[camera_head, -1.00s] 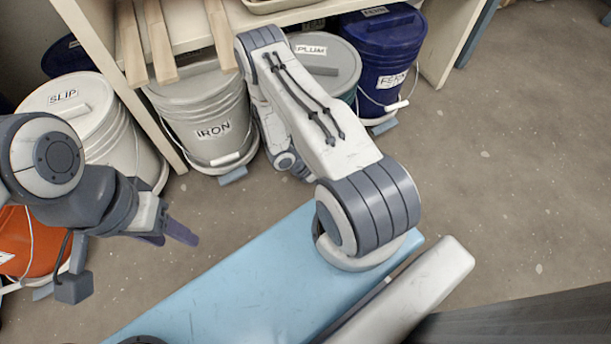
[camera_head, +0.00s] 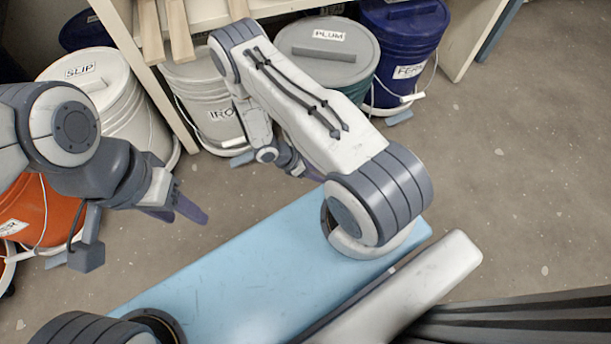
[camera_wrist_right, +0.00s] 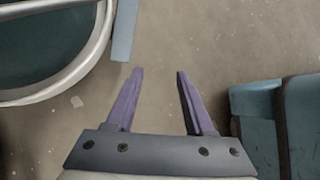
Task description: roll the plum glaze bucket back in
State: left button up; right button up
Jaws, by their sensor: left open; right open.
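The plum glaze bucket has a grey lid (camera_head: 312,61) labelled PLUM and a dark teal body. In the head view it stands between the iron and fern buckets, its lid showing in front of the shelf edge. My right arm hides its lower left part. A teal round body with a pale rim (camera_wrist_right: 98,45), probably this bucket, shows in the upper left of the right wrist view, with a blue-grey tab (camera_wrist_right: 124,28) beside it. My right gripper (camera_wrist_right: 160,73) is open and empty above the floor, apart from it. My left gripper (camera_head: 190,213) is open and empty at the left.
The iron bucket (camera_head: 200,90) is left of plum, the dark blue fern bucket (camera_head: 405,40) right. The slip bucket (camera_head: 120,115) and an orange bucket (camera_head: 50,210) stand further left. A white shelf post (camera_head: 470,40) is right of fern. The floor (camera_head: 520,170) at right is clear.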

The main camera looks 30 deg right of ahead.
jog(key=shift+w+a, duration=0.25)
jog(key=shift+a, duration=0.7)
jog(key=shift+w+a, duration=0.2)
jog(key=shift+a, duration=0.75)
